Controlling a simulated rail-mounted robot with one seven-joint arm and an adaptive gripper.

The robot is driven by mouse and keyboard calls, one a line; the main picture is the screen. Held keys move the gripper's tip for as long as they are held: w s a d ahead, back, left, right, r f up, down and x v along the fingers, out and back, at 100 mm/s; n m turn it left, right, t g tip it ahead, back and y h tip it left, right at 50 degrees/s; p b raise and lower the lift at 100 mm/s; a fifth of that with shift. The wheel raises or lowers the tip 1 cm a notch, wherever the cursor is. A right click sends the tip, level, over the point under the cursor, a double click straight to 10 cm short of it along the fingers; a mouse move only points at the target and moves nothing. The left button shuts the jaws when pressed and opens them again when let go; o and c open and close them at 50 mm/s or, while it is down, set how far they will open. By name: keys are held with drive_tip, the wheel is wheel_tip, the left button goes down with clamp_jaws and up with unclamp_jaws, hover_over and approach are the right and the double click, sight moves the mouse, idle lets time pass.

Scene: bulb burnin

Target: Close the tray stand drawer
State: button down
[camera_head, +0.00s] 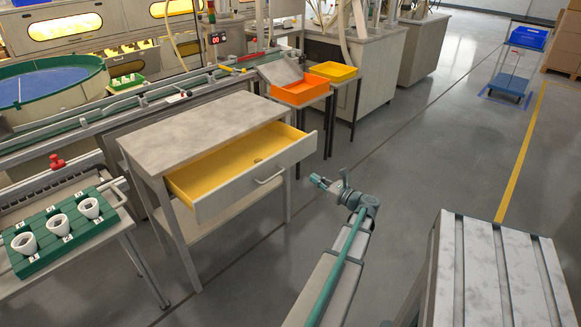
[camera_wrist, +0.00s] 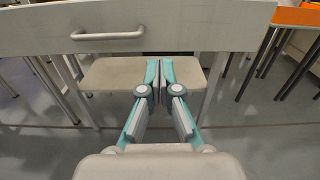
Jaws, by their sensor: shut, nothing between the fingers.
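The tray stand (camera_head: 195,120) is a grey table with a drawer (camera_head: 255,180) pulled well out toward me. The drawer has a yellow inside, a grey front and a bar handle, and something small and dark lies in it. In the wrist view the drawer front (camera_wrist: 200,32) spans the top, with its handle (camera_wrist: 108,34) left of centre. My gripper (camera_head: 318,182) is shut and empty, to the right of the drawer front in the head view and apart from it. In the wrist view my gripper (camera_wrist: 159,65) points toward the stand, its fingertips at the front's lower edge in the picture.
An orange bin (camera_head: 300,92) and a yellow bin (camera_head: 333,71) sit on small tables behind the stand. A green rack (camera_head: 65,235) with white cups is at left. A slatted table (camera_head: 495,275) is at lower right. The floor between is clear.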

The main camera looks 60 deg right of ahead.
sight(284, 161)
drive_tip(key=x, duration=1.4)
drive_tip(key=shift+f, duration=0.1)
drive_tip(key=shift+w, duration=0.1)
